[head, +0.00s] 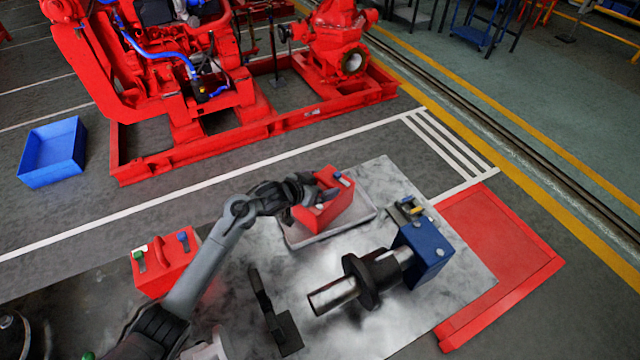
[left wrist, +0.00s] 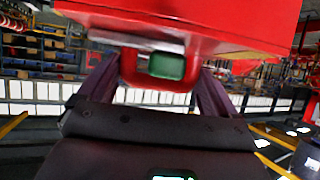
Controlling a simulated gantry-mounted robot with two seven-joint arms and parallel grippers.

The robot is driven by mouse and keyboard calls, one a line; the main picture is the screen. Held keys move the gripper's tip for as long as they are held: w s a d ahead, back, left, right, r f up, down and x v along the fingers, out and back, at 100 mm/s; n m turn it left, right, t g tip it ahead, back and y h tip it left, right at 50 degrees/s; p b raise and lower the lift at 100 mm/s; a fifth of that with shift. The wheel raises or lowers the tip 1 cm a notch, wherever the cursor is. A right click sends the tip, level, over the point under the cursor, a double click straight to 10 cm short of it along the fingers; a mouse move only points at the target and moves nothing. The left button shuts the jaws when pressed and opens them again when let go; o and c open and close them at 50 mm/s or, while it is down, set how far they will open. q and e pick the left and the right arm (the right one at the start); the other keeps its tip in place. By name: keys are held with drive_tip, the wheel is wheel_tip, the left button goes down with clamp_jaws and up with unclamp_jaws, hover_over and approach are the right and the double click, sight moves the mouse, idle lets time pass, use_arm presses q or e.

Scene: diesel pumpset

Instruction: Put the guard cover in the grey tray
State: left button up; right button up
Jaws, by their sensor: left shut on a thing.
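The guard cover (head: 335,205) is a red box-like piece with a handle and a small blue part on top. It is over the grey tray (head: 300,241), a shallow light tray on the table. I cannot tell whether it touches the tray floor. My left gripper (head: 312,194) is shut on the cover's handle, from its left side. In the left wrist view the cover (left wrist: 200,25) fills the top, with its handle between the fingers (left wrist: 155,78) and a green part behind the handle. The right gripper is not in view.
A second red box (head: 152,282) with a handle stands left on the table (head: 385,180). A shaft with a dark coupling (head: 372,280) joins a blue block (head: 428,262) on the right. A black bracket (head: 283,328) stands in front. A blue bin (head: 52,150) is on the floor.

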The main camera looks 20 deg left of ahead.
use_arm(q)
drive_tip(key=shift+w, duration=0.1)
drive_tip(key=o, duration=1.7)
drive_tip(key=shift+f, duration=0.1)
drive_tip(key=shift+o, duration=0.2)
drive_tip(key=p+v, duration=0.2)
drive_tip(key=v, duration=1)
